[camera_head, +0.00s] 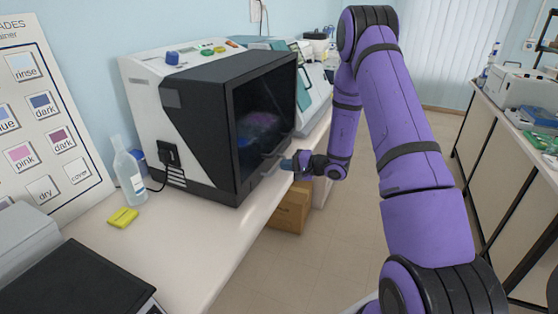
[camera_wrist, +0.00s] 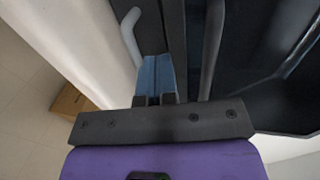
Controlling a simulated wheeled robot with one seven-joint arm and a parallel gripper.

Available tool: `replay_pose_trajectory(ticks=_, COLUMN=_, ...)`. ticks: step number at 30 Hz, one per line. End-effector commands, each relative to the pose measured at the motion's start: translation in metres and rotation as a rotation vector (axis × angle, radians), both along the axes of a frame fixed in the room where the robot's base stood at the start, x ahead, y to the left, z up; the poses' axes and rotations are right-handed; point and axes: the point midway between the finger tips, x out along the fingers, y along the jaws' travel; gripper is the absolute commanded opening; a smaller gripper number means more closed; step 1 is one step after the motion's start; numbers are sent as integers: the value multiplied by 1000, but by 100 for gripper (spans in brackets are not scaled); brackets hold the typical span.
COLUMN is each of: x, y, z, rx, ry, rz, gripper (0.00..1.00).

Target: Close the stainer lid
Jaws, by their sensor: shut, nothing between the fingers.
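The stainer (camera_head: 205,135) is a white and black box on the bench, with buttons on its top. Its dark, see-through lid (camera_head: 262,115) is on the front, facing right, and coloured shapes show dimly behind it. I cannot tell whether the lid sits fully flush. My gripper (camera_head: 290,163) is at the lower front edge of the stainer, close to a grey handle bar (camera_head: 270,163). In the wrist view my blue fingertips (camera_wrist: 154,75) are together and empty, beside a curved grey bar (camera_wrist: 131,35). Whether they touch it is unclear.
A cardboard box (camera_head: 291,207) is on the floor below. The aisle floor is open.

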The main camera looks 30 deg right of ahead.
Motion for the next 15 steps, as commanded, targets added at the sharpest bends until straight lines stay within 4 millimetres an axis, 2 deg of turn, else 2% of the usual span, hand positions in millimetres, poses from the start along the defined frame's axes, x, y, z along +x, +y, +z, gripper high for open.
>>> replay_pose_trajectory(ticks=9, x=-42, y=-34, z=-1, rx=1, ry=3, rz=-4, gripper=0)
replay_pose_trajectory(ticks=15, x=-62, y=-49, z=-1, rx=2, ry=2, rz=-3, gripper=0)
